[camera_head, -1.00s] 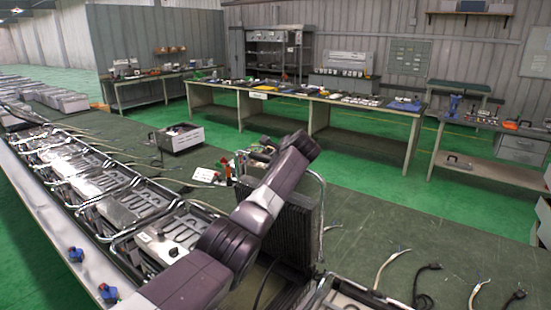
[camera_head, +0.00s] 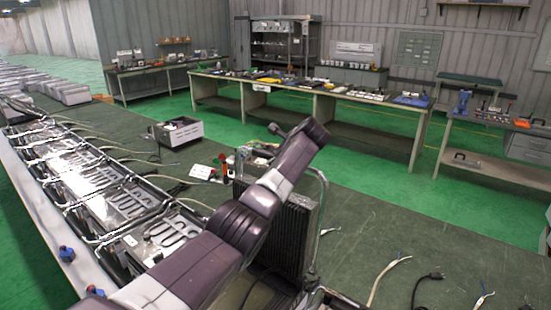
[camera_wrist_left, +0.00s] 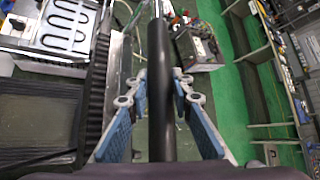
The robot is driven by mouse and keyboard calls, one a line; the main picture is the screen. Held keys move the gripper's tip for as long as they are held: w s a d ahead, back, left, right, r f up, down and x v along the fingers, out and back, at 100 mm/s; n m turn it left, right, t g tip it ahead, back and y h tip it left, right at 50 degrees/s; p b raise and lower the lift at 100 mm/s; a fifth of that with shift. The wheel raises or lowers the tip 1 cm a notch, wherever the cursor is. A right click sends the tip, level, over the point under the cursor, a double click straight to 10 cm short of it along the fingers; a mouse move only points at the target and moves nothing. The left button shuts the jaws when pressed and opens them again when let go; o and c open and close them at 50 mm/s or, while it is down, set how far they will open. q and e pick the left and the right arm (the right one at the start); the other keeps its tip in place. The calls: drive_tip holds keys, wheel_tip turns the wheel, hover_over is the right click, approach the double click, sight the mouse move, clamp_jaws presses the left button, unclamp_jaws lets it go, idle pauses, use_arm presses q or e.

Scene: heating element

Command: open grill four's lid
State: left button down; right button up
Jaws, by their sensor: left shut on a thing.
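The lid (camera_head: 288,235) of the nearest grill is a dark ribbed plate standing roughly upright on its raised side, partly hidden behind my left arm. A bent silver tube (camera_head: 322,195) runs along its right side. In the left wrist view, the ribbed lid edge (camera_wrist_left: 92,95) is left of my fingers. My left gripper (camera_wrist_left: 160,82) is shut on the long black handle bar (camera_wrist_left: 159,45), its blue-padded fingers on both sides. In the head view my forearm hides most of the grip; a dark stub shows past the arm's end. My right gripper is not in view.
Several grills with looped heating elements (camera_head: 130,205) stand in a row at left. Loose cables (camera_head: 385,275) lie on the green table at front right. A metal box (camera_head: 178,132) sits farther back. Long workbenches (camera_head: 300,92) stand beyond the green floor.

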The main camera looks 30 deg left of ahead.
use_arm(q)
drive_tip(key=c, duration=1.7)
unclamp_jaws()
drive_tip(key=shift+w+d, duration=0.1)
drive_tip(key=shift+d, duration=0.1)
drive_tip(key=v, duration=1.2)
drive_tip(key=shift+f, duration=0.1)
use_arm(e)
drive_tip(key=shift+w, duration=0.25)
